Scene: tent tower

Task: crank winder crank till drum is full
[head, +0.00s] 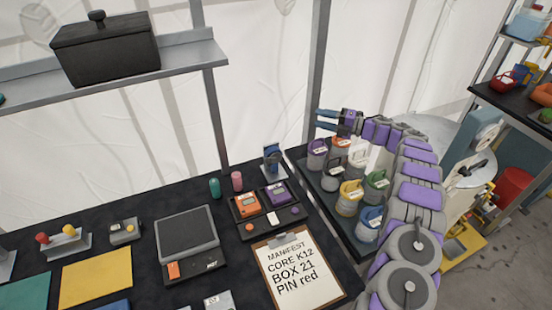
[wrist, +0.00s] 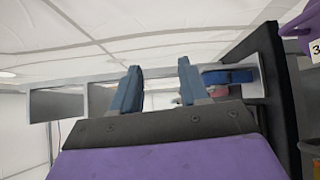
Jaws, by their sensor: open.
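My gripper (head: 326,119) is at the upper middle right of the head view, with its two blue fingers pointing left, apart and empty. In the wrist view, the fingers (wrist: 158,88) are also apart with nothing between them. No part is clearly recognisable as the winder crank or drum. A grey-blue machine (head: 487,122) with a round feature stands at the right behind my arm, partly hidden by it; I cannot tell whether it is the winder. A small blue and dark device (head: 271,157) stands at the back of the black table, left of my gripper.
Several coloured-lid canisters (head: 349,193) stand on a dark tray below my gripper. The black table holds a scale (head: 187,236), a clipboard (head: 297,268) and orange and purple boxes (head: 277,194). A shelf (head: 190,56) carries a dark pot (head: 104,52). A rack (head: 510,95) stands right.

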